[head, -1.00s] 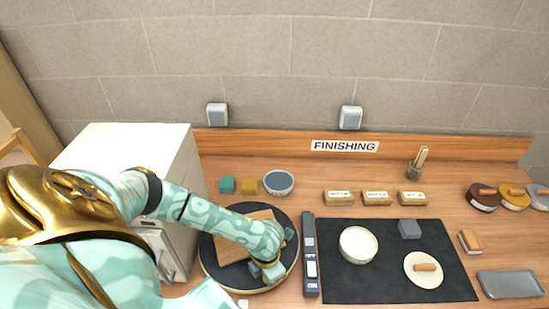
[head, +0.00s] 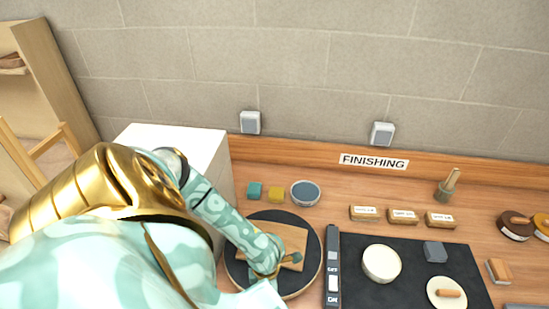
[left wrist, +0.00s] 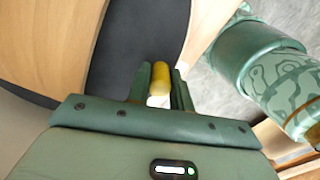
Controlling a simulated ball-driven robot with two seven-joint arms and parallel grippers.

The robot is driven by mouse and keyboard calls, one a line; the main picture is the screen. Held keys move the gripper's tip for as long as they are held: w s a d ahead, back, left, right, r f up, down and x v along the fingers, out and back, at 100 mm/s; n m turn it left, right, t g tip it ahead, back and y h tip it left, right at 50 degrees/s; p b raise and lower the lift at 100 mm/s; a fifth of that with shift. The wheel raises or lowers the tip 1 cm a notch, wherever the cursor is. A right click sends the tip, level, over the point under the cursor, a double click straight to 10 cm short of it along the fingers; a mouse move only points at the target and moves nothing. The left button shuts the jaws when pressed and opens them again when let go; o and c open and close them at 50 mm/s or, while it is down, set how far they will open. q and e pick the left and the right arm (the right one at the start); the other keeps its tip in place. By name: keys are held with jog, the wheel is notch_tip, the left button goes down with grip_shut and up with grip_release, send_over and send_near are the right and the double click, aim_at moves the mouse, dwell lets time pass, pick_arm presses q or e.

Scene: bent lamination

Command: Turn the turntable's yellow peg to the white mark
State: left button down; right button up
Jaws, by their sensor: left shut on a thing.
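The turntable (head: 265,217) is a round dark disc with a pale rim, in the lower middle of the head view. A wooden board (head: 293,238) lies on it. My left gripper (head: 264,275) is over the near part of the disc, close to the rim. In the left wrist view the yellow peg (left wrist: 160,75) stands between the two green fingers of my left gripper (left wrist: 160,92), which is shut on it. A small white patch shows just below the peg there; I cannot tell whether it is the white mark. In the head view my arm hides the peg. My right gripper is out of view.
A white cabinet (head: 172,140) stands left of the turntable. A dark switch strip (head: 333,250) and a black mat (head: 420,262) with a cream bowl (head: 381,263) lie to the right.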

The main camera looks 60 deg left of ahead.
pick_arm(q)
jog(key=shift+s+a, duration=0.2)
jog(key=shift+a, duration=0.2)
dwell(0.3)
jog(key=c, duration=1.3)
grip_release()
jog(key=shift+s, duration=0.1)
jog(key=shift+o, duration=0.2)
notch_tip(320, 180, up, 16)
jog(key=p, duration=0.1)
jog(key=shift+r, duration=0.2)
jog(key=shift+d, duration=0.1)
